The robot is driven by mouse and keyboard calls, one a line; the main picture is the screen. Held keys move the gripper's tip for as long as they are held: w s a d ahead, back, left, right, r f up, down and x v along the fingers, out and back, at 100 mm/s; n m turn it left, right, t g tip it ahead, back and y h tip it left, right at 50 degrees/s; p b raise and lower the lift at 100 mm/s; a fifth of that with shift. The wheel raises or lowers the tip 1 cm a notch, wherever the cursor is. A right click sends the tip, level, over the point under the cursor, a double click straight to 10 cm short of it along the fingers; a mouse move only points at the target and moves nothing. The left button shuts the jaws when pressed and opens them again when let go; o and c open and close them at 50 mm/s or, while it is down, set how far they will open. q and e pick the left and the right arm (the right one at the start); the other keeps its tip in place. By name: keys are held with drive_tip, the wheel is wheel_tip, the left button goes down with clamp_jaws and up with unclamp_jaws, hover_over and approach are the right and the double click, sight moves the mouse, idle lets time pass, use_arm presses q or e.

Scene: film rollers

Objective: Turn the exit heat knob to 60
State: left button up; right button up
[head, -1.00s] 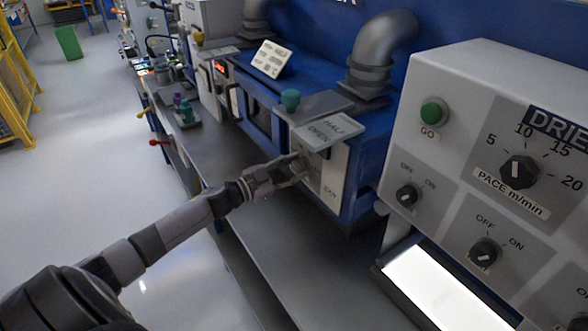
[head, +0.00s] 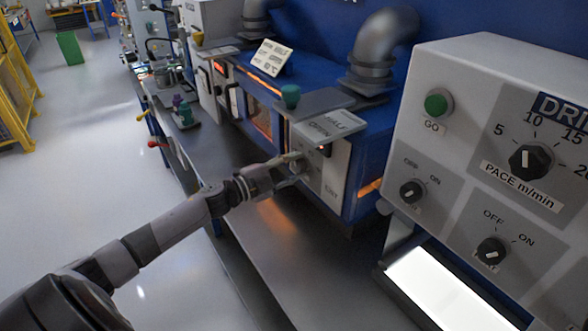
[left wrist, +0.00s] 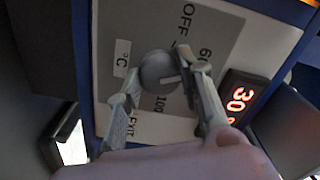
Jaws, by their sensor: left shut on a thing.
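The exit heat knob (left wrist: 158,70) is a round grey knob on a grey dial plate (left wrist: 135,30) marked OFF, 60, 100, °C and EXIT. My left gripper (left wrist: 155,92) has one finger on each side of it and is shut on it. The knob's pale line points right in the left wrist view, towards the 60 side; exact alignment is hard to tell. A red display (left wrist: 240,97) beside the plate is lit and shows 30, its lower line partly hidden. In the head view my left gripper (head: 298,163) covers most of the knob. My right gripper is not in view.
A white control box (head: 480,130) with dials stands close on the right, above a bright white panel (head: 445,290). The grey bench (head: 290,255) below my arm is clear.

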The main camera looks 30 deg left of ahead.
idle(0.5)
use_arm(q)
drive_tip(key=o, duration=1.2)
drive_tip(key=shift+c, duration=0.2)
drive_tip(key=v, duration=1.2)
drive_tip(key=shift+d+f, duration=0.1)
drive_tip(key=shift+f, duration=0.05)
